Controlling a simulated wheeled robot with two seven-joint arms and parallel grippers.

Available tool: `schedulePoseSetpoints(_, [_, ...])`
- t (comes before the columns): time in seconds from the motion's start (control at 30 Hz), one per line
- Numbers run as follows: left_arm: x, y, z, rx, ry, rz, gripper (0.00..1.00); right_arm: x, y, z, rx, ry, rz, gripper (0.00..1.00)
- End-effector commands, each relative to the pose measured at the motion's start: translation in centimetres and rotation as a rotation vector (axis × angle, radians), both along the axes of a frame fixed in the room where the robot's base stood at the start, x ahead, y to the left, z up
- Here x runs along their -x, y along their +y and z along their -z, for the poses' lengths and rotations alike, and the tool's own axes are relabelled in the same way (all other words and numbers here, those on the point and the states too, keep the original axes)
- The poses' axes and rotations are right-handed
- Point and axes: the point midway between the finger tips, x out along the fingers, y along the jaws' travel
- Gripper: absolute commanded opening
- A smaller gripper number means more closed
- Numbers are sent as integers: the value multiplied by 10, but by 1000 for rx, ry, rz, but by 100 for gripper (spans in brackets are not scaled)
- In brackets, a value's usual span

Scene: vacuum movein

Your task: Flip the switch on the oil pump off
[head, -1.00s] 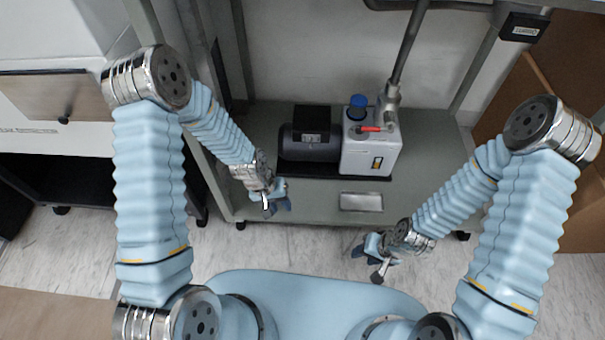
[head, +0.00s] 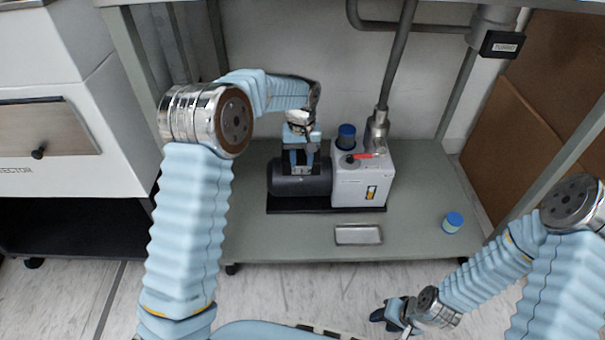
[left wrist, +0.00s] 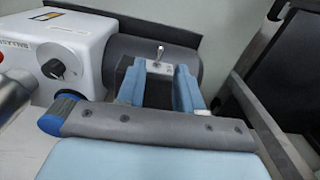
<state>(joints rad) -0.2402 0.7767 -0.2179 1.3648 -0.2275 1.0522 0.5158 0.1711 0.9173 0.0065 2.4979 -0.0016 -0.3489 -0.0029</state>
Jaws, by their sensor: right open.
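The oil pump stands on the lower shelf of a metal rack. It has a white body (head: 362,182) and a dark cylindrical motor (head: 283,184); both also show in the left wrist view, the motor at its upper middle (left wrist: 190,62). A small silver toggle switch (left wrist: 160,50) sticks up from a box on the motor; its on or off position is unclear. My left gripper (head: 301,160) is over the motor. In the left wrist view its two blue fingers (left wrist: 158,78) are apart, with the switch box between and just beyond them. My right gripper (head: 398,316) is open and empty, low in front of the shelf.
A grey pipe (head: 400,60) rises from the pump beside a blue cap (head: 347,132) and a red-handled valve (head: 362,156). A small metal tray (head: 358,234) and a blue-lidded jar (head: 452,222) sit on the shelf (head: 270,246). Rack posts flank it.

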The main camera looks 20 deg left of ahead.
Motion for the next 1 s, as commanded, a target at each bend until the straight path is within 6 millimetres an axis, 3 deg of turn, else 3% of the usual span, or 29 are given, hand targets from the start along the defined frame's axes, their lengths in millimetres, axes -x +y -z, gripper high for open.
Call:
schedulePoseSetpoints(0.1, [1, 0, 26, 0, 3, 1, 36, 0, 0, 6, -1, 1, 0, 43])
schedulePoseSetpoints(0.23, [0, 0, 43, -1, 1, 1, 36, 0, 1, 8, -2, 1, -1, 43])
schedulePoseSetpoints(0.63, [0, 0, 52, 0, 0, 1, 36, 0, 1, 8, -2, 2, -2, 43])
schedulePoseSetpoints(0.9, [0, 0, 52, 0, 0, 1, 0, 0, 1, 8, -2, 2, -2, 43])
schedulePoseSetpoints(1.0, [0, 0, 52, 0, 0, 1, 0, 0, 1, 8, -2, 2, -2, 43])
